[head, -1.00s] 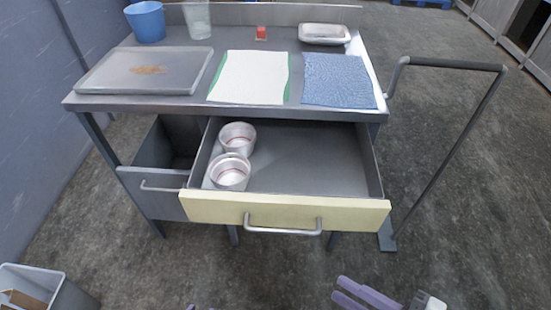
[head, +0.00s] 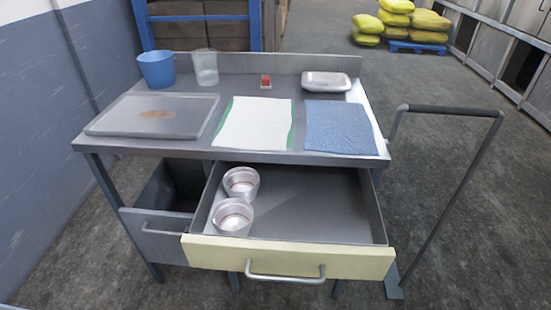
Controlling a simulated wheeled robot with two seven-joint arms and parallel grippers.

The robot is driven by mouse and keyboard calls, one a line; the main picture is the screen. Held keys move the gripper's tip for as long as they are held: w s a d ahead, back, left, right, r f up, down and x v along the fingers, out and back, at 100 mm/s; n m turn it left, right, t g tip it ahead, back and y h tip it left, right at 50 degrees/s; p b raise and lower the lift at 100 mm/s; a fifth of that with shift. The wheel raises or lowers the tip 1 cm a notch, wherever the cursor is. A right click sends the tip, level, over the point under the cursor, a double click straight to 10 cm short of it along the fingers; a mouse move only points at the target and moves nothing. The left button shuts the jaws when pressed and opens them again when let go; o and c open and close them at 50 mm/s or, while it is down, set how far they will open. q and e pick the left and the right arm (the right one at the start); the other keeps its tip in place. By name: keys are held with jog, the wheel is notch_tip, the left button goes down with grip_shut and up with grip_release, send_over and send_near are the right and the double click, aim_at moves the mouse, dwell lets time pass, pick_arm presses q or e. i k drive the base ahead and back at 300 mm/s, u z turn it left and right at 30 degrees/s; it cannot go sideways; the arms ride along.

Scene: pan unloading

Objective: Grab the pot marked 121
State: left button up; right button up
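Two silver metal pots stand in the left part of the open drawer (head: 310,200). The rear pot (head: 241,182) is close to the drawer's back left. The front pot (head: 233,216) stands just in front of it, near the left wall. Both look upright and open at the top, with a reddish ring inside. No number can be read on either pot. Neither of my grippers is in view.
The metal table (head: 330,83) bears a grey tray (head: 180,102), blue bucket (head: 156,70), clear container (head: 205,68), white cloth (head: 254,123), blue cloth (head: 340,127), red block (head: 266,81) and metal dish (head: 326,84). A rail (head: 450,111) stands at right. The drawer's right side is empty.

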aim_at(233, 216)
jog(key=k, duration=1.2)
jog(key=u, duration=0.65)
jog(key=i, duration=0.55)
jog(key=u, duration=0.45)
jog(key=i, duration=1)
jog(key=z, duration=1.05)
jog(key=i, duration=0.7)
jog(key=z, duration=0.25)
jog(key=k, duration=0.15)
jog(key=z, duration=0.8)
